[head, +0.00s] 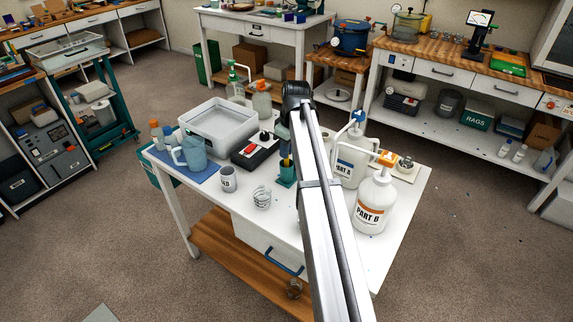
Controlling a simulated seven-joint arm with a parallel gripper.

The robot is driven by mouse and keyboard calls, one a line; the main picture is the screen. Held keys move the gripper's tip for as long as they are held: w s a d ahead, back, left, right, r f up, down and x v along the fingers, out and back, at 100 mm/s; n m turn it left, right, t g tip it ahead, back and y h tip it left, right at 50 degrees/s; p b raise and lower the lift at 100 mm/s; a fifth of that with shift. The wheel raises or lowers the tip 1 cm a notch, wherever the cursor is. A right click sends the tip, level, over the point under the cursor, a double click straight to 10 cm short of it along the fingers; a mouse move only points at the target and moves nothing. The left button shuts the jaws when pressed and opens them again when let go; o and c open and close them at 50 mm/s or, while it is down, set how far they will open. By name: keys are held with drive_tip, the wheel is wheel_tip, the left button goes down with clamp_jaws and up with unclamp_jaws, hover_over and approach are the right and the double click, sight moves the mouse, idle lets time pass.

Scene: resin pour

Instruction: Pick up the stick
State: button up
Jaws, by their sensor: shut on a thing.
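My gripper (284,146) is mostly hidden below the dark end of my arm, and only a small dark part shows just above a teal cup (287,182) on the white worktable (325,248). A thin, yellowish stick (286,161) stands roughly upright at the cup's mouth. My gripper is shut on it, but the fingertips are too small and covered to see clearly. I cannot tell whether the stick's lower end is still inside the cup.
Right of my arm stand white pump bottles, PART A (345,169) and PART B (371,214).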

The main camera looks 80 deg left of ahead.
clamp_jaws()
